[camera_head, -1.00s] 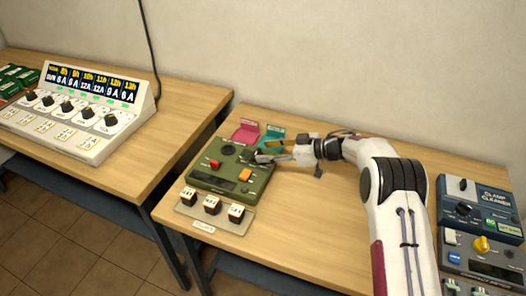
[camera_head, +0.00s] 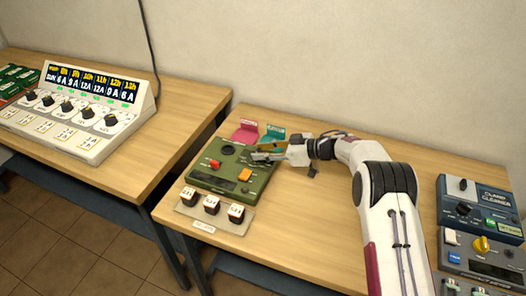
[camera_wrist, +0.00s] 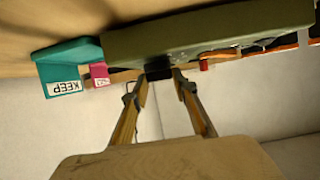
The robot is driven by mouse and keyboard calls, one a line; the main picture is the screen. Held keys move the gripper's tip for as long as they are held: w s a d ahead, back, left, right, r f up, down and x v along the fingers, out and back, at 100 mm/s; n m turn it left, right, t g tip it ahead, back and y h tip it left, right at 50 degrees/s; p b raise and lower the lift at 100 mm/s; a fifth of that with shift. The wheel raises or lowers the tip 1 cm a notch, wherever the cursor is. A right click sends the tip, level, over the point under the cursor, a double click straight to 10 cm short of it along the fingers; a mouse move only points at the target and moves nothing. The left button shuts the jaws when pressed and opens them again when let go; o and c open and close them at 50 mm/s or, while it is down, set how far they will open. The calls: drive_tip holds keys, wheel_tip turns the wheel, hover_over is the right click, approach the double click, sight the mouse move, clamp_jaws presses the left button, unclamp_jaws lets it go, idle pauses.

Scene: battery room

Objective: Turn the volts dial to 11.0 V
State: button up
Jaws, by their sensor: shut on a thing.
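A green box-shaped unit (camera_head: 205,178) sits on the right-hand table; its edge also shows at the top of the wrist view (camera_wrist: 200,28). It carries a red knob (camera_head: 215,164), an orange switch (camera_head: 245,174) and a dark round part (camera_head: 228,150). My gripper (camera_head: 259,156) reaches in from the right at the unit's far right corner. In the wrist view its two fingers are shut on a black dial (camera_wrist: 158,70) on the unit's face. The fingers mostly hide this dial in the head view. I cannot read its label or setting.
A pink holder (camera_head: 246,132) and a teal holder (camera_head: 273,136) stand close behind the unit. A tray with several small blocks (camera_head: 190,228) lies in front. A blue-grey device (camera_head: 478,190) and a grey one (camera_head: 485,268) stand at the right. A white panel (camera_head: 90,145) is on the left table.

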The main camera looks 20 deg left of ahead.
drive_tip(key=shift+w+a+r+n+g, duration=0.1)
drive_tip(key=shift+w+r+n+g, duration=0.1)
drive_tip(key=shift+n+g, duration=0.6)
drive_tip(key=shift+f, duration=0.1)
idle(0.3)
drive_tip(key=o, duration=1.1)
drive_tip(key=shift+d, duration=0.25)
drive_tip(key=shift+v, duration=5.9)
drive_tip(key=shift+c, duration=0.4)
